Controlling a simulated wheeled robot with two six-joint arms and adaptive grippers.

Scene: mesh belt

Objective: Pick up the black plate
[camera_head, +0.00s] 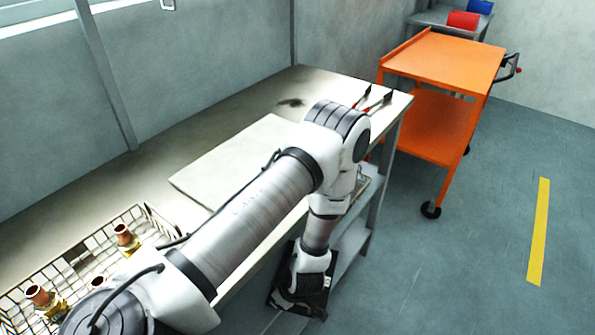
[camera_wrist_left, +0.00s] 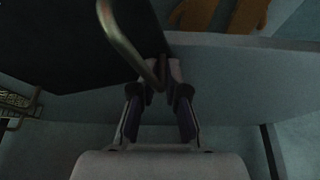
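My left arm crosses the head view and bends down over the table's near side. My left gripper (camera_head: 302,291) hangs low beside the table, with dark parts around its end. In the left wrist view, the fingertips of the left gripper (camera_wrist_left: 163,80) are close together. A large dark flat shape (camera_wrist_left: 60,45) fills the upper left there, and its edge comes near the fingertips. It may be the black plate, but the picture is too dark to tell whether it is held. My right gripper is not in view.
The worktable (camera_head: 75,195) holds a pale flat board (camera_head: 225,160), a wire basket (camera_head: 145,208) with brass-coloured parts, and red-handled tools (camera_head: 377,101). A shelf (camera_head: 348,245) is below. An orange cart (camera_head: 445,58) stands behind right. The floor at right is clear.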

